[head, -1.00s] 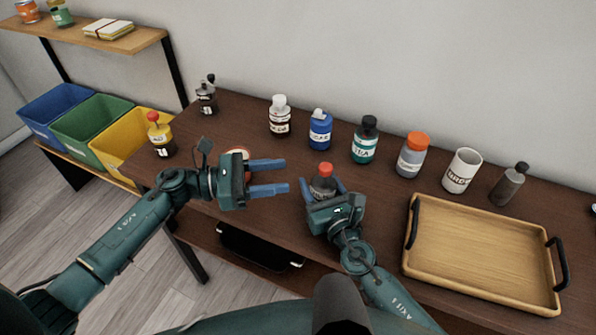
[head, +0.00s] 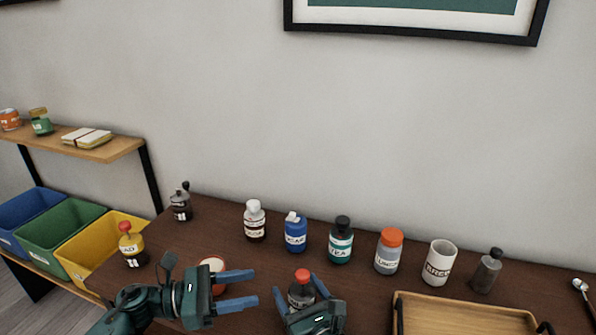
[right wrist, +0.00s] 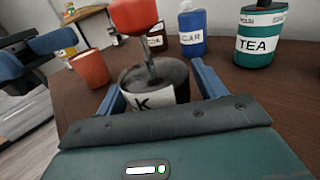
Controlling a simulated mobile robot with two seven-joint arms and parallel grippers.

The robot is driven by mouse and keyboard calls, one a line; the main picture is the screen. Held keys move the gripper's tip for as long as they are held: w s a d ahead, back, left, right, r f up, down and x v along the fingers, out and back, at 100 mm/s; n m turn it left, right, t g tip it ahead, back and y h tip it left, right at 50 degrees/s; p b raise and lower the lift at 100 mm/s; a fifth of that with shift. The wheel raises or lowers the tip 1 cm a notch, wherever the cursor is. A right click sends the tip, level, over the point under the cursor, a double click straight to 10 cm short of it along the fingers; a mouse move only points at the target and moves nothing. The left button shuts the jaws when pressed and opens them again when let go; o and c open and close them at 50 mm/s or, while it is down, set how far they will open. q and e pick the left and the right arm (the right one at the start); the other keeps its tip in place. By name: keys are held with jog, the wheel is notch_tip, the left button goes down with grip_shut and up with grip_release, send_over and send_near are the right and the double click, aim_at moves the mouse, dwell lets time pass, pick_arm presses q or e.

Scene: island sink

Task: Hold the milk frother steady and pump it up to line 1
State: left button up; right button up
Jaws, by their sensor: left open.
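The milk frother (head: 301,294) is a small dark-topped jar with a red knob on a metal rod; it stands upright on the dark table. In the right wrist view its jar (right wrist: 145,99) shows part of a label ending in K, and the red knob stands raised above the lid. My right gripper (head: 300,291) has one finger on each side of the jar, seemingly touching it. My left gripper (head: 256,288) is open and empty, left of the frother, its fingers pointing right. Line marks on the frother cannot be made out.
A red-and-white cup (head: 212,264) stands behind my left gripper. A yellow pump jar (head: 131,248) stands at the table's left. A wooden tray (head: 465,304) lies right.

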jog(key=shift+o, duration=0.7)
